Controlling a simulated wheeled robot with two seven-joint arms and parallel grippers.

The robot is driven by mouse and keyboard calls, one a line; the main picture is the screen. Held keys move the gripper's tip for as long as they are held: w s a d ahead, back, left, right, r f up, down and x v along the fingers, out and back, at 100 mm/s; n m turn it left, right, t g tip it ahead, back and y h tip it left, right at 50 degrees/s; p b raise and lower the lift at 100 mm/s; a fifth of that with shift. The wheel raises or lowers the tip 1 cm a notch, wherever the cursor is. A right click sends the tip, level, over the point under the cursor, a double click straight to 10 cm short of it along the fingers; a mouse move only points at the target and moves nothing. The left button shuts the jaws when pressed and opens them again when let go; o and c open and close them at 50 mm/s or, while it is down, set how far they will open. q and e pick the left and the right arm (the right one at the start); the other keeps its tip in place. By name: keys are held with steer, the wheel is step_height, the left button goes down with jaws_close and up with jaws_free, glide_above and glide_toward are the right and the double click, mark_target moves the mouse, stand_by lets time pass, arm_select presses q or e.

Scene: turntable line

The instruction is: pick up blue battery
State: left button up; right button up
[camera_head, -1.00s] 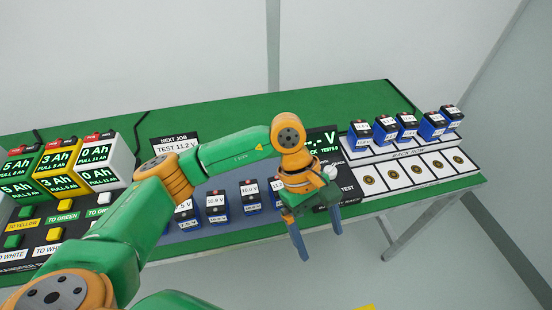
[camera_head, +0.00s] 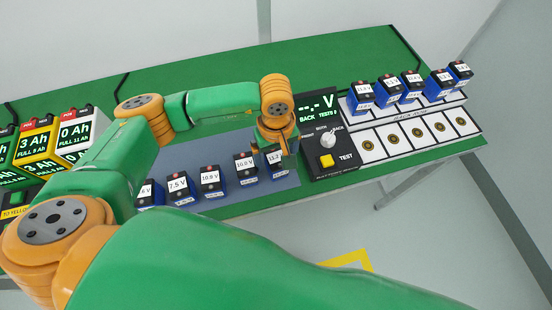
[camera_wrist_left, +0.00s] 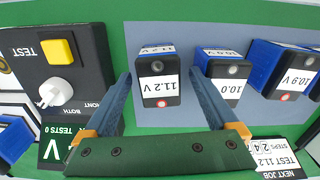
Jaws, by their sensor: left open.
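Several blue batteries with dark tops and white voltage labels stand in a row on the grey mat (camera_head: 225,158). The one at the row's right end, labelled 11.2 V (camera_head: 275,167), also shows in the left wrist view (camera_wrist_left: 157,65). My left gripper (camera_head: 280,146) is above this battery, pointing down. In the left wrist view its open fingers (camera_wrist_left: 158,75) lie on either side of the 11.2 V battery, with no clear contact. The right finger is near the gap to the 10.0 V battery (camera_wrist_left: 222,72). My right gripper is not in view.
The tester (camera_head: 324,178) with a yellow button and white knob stands just right of the gripper. A white rack (camera_head: 368,151) with several blue batteries is farther right. Coloured Ah boxes (camera_head: 75,132) stand at left. A sign (camera_wrist_left: 278,160) reading TEST 11.2 shows partly.

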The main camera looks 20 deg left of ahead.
arm_select(q)
steer(key=c, duration=1.5)
jaws_close()
steer(key=shift+r, duration=0.1)
